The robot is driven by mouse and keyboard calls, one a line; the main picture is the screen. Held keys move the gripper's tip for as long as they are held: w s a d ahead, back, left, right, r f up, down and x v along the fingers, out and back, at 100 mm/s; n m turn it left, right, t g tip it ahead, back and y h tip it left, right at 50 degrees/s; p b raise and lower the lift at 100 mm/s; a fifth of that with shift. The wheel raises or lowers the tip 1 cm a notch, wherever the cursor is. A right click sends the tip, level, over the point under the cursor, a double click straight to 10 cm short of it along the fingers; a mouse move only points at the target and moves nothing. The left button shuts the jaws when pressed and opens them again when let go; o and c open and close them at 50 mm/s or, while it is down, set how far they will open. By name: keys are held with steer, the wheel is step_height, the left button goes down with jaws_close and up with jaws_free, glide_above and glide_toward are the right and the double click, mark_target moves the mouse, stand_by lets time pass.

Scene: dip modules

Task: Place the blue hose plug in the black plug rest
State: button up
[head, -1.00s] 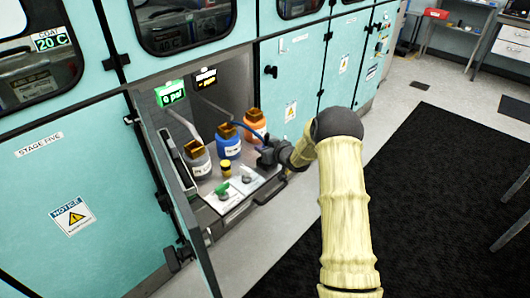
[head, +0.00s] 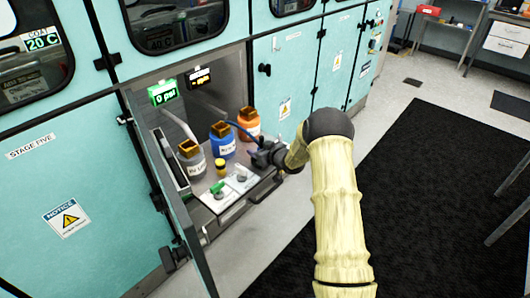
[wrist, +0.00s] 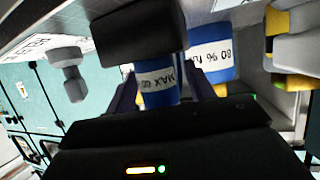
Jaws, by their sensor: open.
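In the head view, my gripper (head: 260,155) is low at the right side of an open cabinet bay, above the right part of the pull-out shelf. In the wrist view, a blue cylinder with a white "MAX" label (wrist: 157,80), apparently the blue hose plug, stands between my gripper's (wrist: 160,95) two dark, open fingers. I cannot tell whether they touch it. A dark block (wrist: 125,38) covers its upper end. I cannot make out the black plug rest for sure.
A grey bottle (head: 193,162), a blue bottle (head: 222,143) and an orange bottle (head: 247,124) stand on the shelf. In front are a yellow-and-black piece (head: 220,168), a green piece (head: 217,187) and a grey piece (head: 241,177). An open door (head: 182,225) stands at left.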

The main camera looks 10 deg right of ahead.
steer(key=v, duration=1.2)
steer(key=shift+r, duration=0.1)
steer(key=s+a+r+m+g+h, duration=0.1)
steer(key=s+r+g, duration=0.1)
steer(key=s, duration=0.8)
steer(key=s+a+r+m+g+h, duration=0.2)
steer(key=s+r+g, duration=0.1)
steer(key=s, duration=0.7)
steer(key=s+a+r+m+g+h, duration=0.1)
steer(key=s+g, duration=0.4)
steer(key=s, duration=0.6)
steer(key=shift+a+r+m+h, duration=0.3)
steer(key=shift+a+r+h, duration=0.15)
steer(key=shift+r+h, duration=0.25)
